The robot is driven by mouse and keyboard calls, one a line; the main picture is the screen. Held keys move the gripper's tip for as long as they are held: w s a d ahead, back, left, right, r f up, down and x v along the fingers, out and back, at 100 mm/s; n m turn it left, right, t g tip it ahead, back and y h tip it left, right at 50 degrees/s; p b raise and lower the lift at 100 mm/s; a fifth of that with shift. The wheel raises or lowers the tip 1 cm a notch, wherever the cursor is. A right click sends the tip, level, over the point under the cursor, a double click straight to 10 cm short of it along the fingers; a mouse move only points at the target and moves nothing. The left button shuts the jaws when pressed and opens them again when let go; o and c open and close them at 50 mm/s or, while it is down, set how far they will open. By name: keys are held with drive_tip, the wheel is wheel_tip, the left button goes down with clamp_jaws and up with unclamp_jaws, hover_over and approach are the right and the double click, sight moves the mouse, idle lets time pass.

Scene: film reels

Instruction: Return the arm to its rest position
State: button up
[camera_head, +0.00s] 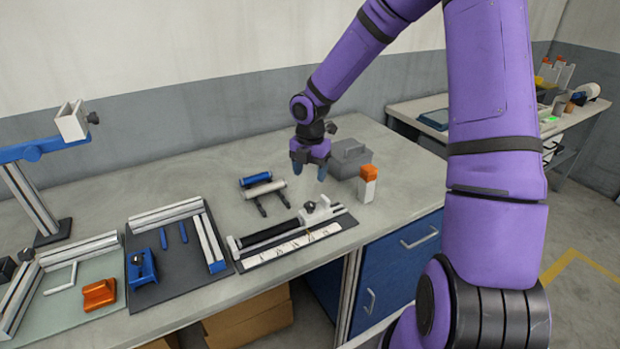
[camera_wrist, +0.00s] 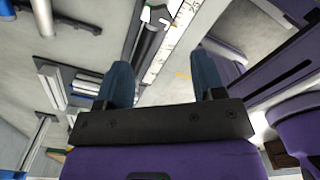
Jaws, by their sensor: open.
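My purple arm reaches out over the workbench (camera_head: 400,165) in the head view. My gripper (camera_head: 308,172) points down above the back right part of the bench, in front of a grey box (camera_head: 350,158). In the wrist view its two blue fingertips (camera_wrist: 162,82) stand well apart with nothing between them. The gripper is open and empty. Below and in front of it lies a splicing-like fixture (camera_head: 290,235) with a black roller and a printed white strip, which also shows in the wrist view (camera_wrist: 150,45).
A white bottle with an orange cap (camera_head: 368,184) stands right of the fixture. Blue and white rollers (camera_head: 262,186) lie left of the gripper. A second table (camera_head: 415,105) stands behind.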

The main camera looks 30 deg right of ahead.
idle(0.5)
drive_tip(key=s+a+r+m+t+h, duration=0.1)
drive_tip(key=s+r+m, duration=0.55)
drive_tip(key=r, duration=0.25)
drive_tip(key=s+a+r+m+t+h, duration=0.1)
drive_tip(key=s+r+m+h, duration=0.1)
drive_tip(key=s+r+m, duration=0.65)
drive_tip(key=s+a+r+m+t+y, duration=0.1)
drive_tip(key=s+r+m, duration=0.3)
drive_tip(key=s, duration=0.3)
drive_tip(key=s+a+r+m+t+y, duration=0.1)
drive_tip(key=s+r+m+t+y, duration=0.1)
drive_tip(key=s+r+m, duration=0.3)
drive_tip(key=s+m, duration=0.1)
drive_tip(key=s, duration=0.1)
drive_tip(key=shift+s+a, duration=0.3)
drive_tip(key=shift+a, duration=0.05)
